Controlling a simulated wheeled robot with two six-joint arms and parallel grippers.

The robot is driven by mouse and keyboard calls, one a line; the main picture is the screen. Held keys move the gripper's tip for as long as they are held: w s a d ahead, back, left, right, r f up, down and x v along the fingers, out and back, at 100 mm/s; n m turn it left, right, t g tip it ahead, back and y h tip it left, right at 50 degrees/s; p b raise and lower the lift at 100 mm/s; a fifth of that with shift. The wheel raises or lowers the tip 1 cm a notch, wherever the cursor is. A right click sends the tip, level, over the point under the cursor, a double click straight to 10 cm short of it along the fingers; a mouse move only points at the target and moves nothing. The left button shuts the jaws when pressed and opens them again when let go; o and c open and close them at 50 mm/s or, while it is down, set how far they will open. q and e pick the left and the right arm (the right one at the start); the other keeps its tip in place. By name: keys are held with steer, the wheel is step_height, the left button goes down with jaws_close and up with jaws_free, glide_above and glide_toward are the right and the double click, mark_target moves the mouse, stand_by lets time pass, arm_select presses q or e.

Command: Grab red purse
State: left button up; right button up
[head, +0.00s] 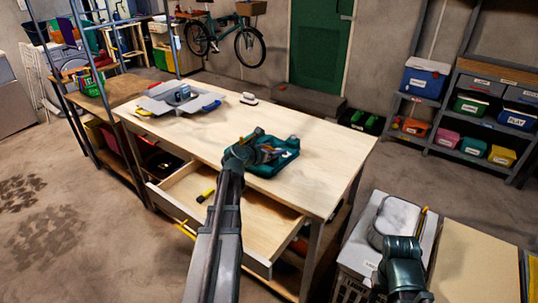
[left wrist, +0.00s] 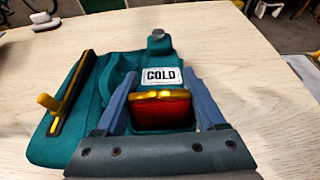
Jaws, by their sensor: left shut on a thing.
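The red purse (left wrist: 162,112), with a gold clasp along its top, sits between the two blue fingers of my left gripper (left wrist: 162,78) in the left wrist view. My left gripper is shut on it, over a teal cooler bag (left wrist: 50,140) with a white COLD label. In the head view the teal bag (head: 284,167) lies on the wooden workbench and my left gripper (head: 262,153) is over it; the purse cannot be made out there. My right arm (head: 400,265) shows at the lower right, but its finger state is unclear.
The workbench (head: 210,135) has an open drawer (head: 255,218) at its front, holding a yellow-and-black tool (head: 205,195). A grey tray-like object (head: 160,100) and a small white item (head: 249,98) stand farther back. Shelves with bins (head: 470,107) are at right.

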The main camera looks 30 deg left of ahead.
arm_select(q)
steer(key=shift+r, duration=0.1)
steer(key=shift+r+p, duration=0.5)
steer(key=shift+p, duration=0.1)
step_height(320, 180, up, 3)
steer(key=p, duration=0.3)
steer(key=s+a, duration=0.1)
steer(key=s, duration=0.4)
steer(key=s+a, duration=0.1)
steer(key=s, duration=0.4)
steer(key=s+a, duration=0.1)
steer(key=s, duration=0.4)
steer(key=shift+s+r+p, duration=0.35)
steer(key=shift+r+p, duration=0.05)
steer(key=shift+d, duration=0.1)
